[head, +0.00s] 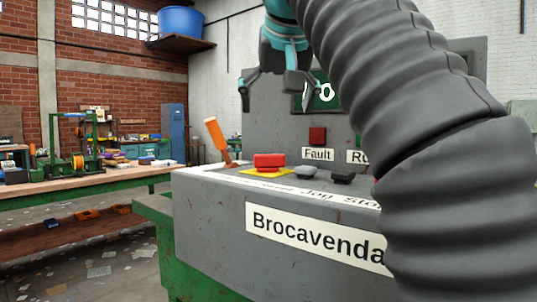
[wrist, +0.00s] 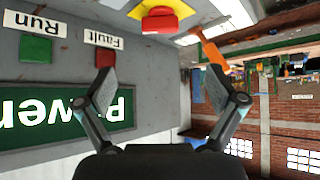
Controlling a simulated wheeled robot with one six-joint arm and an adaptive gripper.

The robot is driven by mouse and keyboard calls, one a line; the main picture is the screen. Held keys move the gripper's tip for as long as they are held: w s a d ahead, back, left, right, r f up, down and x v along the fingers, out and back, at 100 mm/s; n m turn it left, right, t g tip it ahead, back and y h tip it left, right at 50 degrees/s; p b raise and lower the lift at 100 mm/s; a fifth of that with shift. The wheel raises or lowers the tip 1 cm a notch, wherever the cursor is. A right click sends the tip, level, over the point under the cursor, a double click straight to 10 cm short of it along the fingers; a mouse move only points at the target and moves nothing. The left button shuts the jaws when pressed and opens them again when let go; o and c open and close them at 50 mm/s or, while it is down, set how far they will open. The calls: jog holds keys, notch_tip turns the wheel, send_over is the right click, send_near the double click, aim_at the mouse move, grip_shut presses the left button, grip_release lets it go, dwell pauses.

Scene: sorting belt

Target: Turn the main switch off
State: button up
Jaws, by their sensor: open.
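An orange-handled lever (head: 216,140) stands at the left end of the grey console's (head: 215,200) sloping top, tilted up and to the left; it is the only lever I see. Its label is not readable, so I cannot confirm it is the main switch. It also shows in the wrist view (wrist: 214,56), beside one finger. My gripper (head: 271,97) is open and empty, above the console top and right of the lever. In the wrist view my gripper (wrist: 160,85) has its fingers wide apart, in front of the upright panel.
A red button on a yellow plate (head: 268,161) sits right of the lever, then a grey button (head: 306,172) and a black button (head: 342,177). A red Fault lamp (head: 317,135) is on the upright panel. A workbench (head: 85,182) stands at the left. My arm hides the console's right side.

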aim_at(270, 155)
jog(key=x, duration=1.3)
jog(key=shift+w+a+f, duration=0.15)
jog(key=shift+w+f, duration=0.1)
jog(key=shift+f, duration=0.1)
jog(key=shift+c, duration=0.3)
